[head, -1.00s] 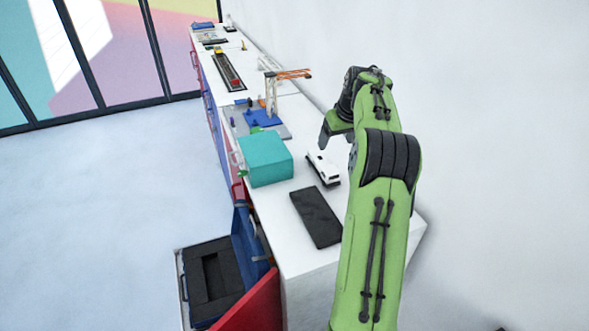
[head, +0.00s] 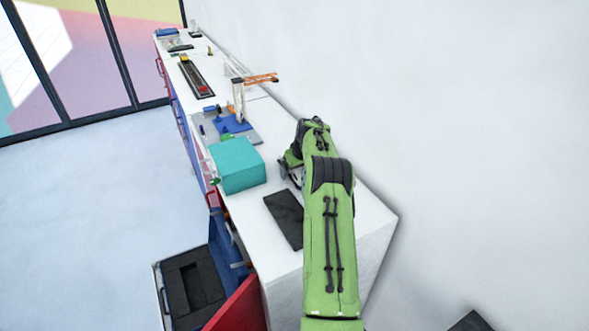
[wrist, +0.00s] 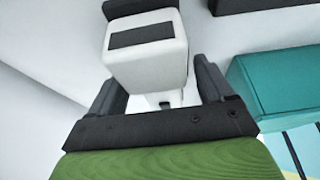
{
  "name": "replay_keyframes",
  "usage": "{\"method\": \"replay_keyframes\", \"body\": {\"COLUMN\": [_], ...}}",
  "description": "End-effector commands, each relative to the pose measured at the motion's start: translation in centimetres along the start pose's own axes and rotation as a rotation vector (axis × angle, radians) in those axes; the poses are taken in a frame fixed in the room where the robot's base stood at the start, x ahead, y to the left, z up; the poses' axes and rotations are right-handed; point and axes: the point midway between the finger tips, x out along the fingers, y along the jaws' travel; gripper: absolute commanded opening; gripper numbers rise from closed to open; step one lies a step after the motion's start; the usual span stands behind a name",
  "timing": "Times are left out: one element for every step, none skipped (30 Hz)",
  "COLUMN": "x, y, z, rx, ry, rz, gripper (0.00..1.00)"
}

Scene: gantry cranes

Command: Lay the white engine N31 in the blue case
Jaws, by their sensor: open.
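The white engine (wrist: 146,60), with a dark grey panel on its face, shows in the wrist view between the two dark fingers of my gripper (wrist: 158,85). The fingers are open, one on each side of it; I cannot tell whether they touch it. In the head view the engine is hidden behind my arm, and my gripper (head: 286,170) is low over the white counter. The blue case (head: 222,252) stands open at lower left, below the counter top. Its black foam insert (head: 182,290) has a recess that looks empty. No number is readable on the engine.
A teal box (head: 238,165) stands left of my gripper. A black slab (head: 284,218) lies on the white counter (head: 237,208) nearer me. A crane model (head: 240,95) stands farther back. A red panel (head: 240,305) sticks out beside the case. A wall bounds the right.

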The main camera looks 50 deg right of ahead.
Motion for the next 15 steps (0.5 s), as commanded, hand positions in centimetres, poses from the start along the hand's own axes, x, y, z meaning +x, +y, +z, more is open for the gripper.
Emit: {"method": "replay_keyframes", "body": {"x": [0.35,0.51,0.61,0.62,0.62,0.63,0.63,0.64,0.64,0.63,0.63,0.63,0.63,0.63,0.62], "y": [-0.03,-0.02,-0.01,-0.01,-0.01,-0.01,-0.01,-0.01,-0.01,-0.01,-0.01,-0.01,-0.01,-0.01,-0.01], "z": [-0.06,-0.06,-0.06,-0.05,-0.04,-0.03,-0.02,-0.02,-0.01,-0.01,0.0,0.0,0.0,0.0,0.0], "rx": [0.0,0.0,0.0,0.0,0.0,0.0,0.0,0.0,0.0,0.0,0.0,0.0,0.0,0.0,0.0], "ry": [0.0,0.001,0.001,0.001,0.001,0.001,0.001,0.001,0.0,0.0,0.0,0.0,0.0,0.0,0.0], "rz": [0.0,0.0,0.001,0.001,0.001,0.001,0.001,0.001,0.0,0.0,0.0,0.0,0.0,0.0,0.0], "gripper": [0.81,0.81,0.81,0.81,0.81,0.81,0.81,0.79,0.73,0.69,0.64,0.58,0.53,0.49,0.43]}}
